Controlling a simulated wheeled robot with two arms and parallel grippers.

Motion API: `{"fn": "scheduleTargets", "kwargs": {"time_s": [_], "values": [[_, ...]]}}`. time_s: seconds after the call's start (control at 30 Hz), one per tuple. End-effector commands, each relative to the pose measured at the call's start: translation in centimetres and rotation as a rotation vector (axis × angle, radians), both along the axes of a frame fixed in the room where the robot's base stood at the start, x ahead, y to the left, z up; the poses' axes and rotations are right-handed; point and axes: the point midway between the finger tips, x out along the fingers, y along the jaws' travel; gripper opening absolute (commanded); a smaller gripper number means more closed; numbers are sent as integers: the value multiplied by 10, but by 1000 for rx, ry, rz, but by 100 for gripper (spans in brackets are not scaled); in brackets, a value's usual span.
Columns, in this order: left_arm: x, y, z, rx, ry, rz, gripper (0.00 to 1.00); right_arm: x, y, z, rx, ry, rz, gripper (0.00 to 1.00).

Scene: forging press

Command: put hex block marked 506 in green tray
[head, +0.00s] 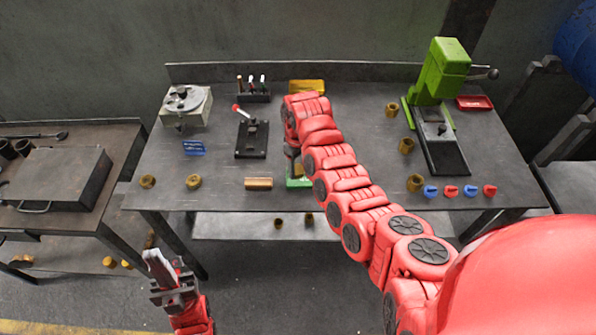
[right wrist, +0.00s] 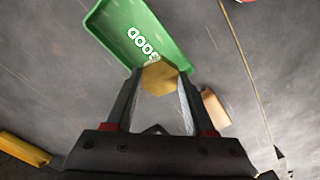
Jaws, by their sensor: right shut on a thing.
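My right gripper (right wrist: 160,100) is shut on a brass hex block (right wrist: 159,78); no number can be read on it. In the right wrist view the block is at the near end of the green tray (right wrist: 113,32), which bears the word GOOD. I cannot tell whether the block touches the tray. In the head view the green tray (head: 298,183) shows only in part on the table, behind my right arm, which also hides most of that gripper. My left gripper (head: 160,268) is in front of the table, low and apart from everything; its opening is unclear.
Several brass pieces (head: 193,182) stand around the table. A lever device (head: 251,135), a blue tray (head: 194,147), a yellow tray (head: 307,86), a green press (head: 441,75) and a red tray (head: 474,103) stand about.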

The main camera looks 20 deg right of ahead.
Motion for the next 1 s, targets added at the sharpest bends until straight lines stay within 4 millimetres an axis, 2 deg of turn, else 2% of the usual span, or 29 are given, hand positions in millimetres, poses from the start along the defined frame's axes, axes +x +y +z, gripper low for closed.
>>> {"fn": "scheduleTargets", "kwargs": {"time_s": [0.1, 0.23, 0.67, 0.7, 0.77, 1.0], "values": [[0, 0, 12, 0, 0, 0, 0, -2, -1, -9, -1, 5, 0, 0], [0, 0, 17, 0, 0, 0, 0, -1, -1, -21, -3, 3, 0, 0], [0, 0, 14, 0, 0, 0, 0, 0, 0, -32, -1, -1, 0, 0], [0, 0, 13, 0, 0, 0, 0, 0, 0, -32, -1, -1, 0, 56], [0, 0, 14, 0, 0, 0, 0, 0, 0, -31, -1, -1, 0, 67], [0, 0, 14, 0, 0, 0, 0, 0, 0, -32, -1, 0, 0, 67]]}}
